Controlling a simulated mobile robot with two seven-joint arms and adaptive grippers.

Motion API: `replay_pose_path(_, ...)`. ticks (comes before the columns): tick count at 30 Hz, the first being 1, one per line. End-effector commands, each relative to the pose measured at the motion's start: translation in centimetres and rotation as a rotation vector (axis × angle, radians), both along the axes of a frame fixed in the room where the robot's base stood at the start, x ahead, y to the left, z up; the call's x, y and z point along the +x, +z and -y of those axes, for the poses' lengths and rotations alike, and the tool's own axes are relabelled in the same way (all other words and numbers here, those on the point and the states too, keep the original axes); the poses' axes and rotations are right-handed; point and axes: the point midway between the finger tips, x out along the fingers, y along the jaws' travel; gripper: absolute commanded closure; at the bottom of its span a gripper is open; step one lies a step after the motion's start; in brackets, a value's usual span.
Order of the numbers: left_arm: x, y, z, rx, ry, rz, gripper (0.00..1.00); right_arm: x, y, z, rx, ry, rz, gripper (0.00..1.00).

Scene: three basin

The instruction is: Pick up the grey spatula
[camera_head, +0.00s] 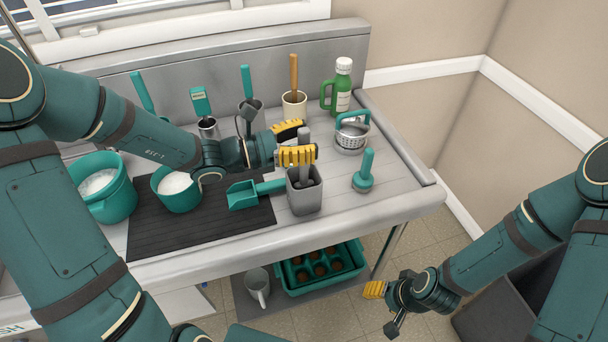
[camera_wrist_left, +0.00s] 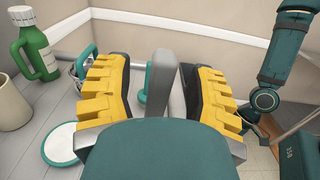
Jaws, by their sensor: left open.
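The grey spatula (camera_head: 304,134) stands upright in a grey square holder (camera_head: 304,196) near the counter's front edge. Its handle sticks up above the rim; its lower part is hidden inside. My left gripper (camera_head: 309,141) is open, with its yellow-padded fingers on either side of the handle. In the left wrist view the spatula (camera_wrist_left: 161,76) shows as a grey upright piece between the two fingers, nearer the right one; I cannot tell whether it touches. My right gripper (camera_head: 376,289) is low at the right, off the counter; its opening cannot be made out.
A teal scoop (camera_head: 243,197) lies left of the holder. A teal-handled tool (camera_head: 364,175), a strainer basket (camera_head: 351,138), a green bottle (camera_head: 338,90) and a cream pot (camera_head: 294,107) stand nearby. Teal tubs are at left. A teal tray (camera_head: 318,270) is below the counter.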

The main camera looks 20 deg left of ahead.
Motion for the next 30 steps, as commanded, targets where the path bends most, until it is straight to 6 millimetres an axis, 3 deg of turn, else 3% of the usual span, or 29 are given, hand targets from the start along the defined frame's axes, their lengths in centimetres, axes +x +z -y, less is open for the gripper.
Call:
replay_pose_path(5,0.01,0.02,0.01,0.000,0.000,0.000,0.45,-0.01,0.02,0.00,0.000,0.000,0.000,0.45)
replay_pose_path(6,0.00,0.02,0.00,0.001,0.000,0.001,0.50,-0.01,0.02,0.00,0.000,0.000,0.000,0.45)
replay_pose_path(10,-0.01,0.02,-0.01,0.001,0.000,0.001,0.95,-0.01,0.02,0.00,0.000,0.000,0.000,0.45)
replay_pose_path(11,-0.01,0.02,-0.01,0.001,0.000,0.001,1.00,-0.01,0.02,0.00,0.000,0.000,0.000,0.45)
replay_pose_path(25,-0.02,0.09,-0.01,0.001,0.000,0.001,1.00,0.01,0.05,0.00,0.000,0.000,0.000,0.45)
replay_pose_path(30,0.00,0.95,-0.02,0.002,0.000,0.003,1.00,0.06,0.30,0.00,0.000,-0.002,0.002,0.45)
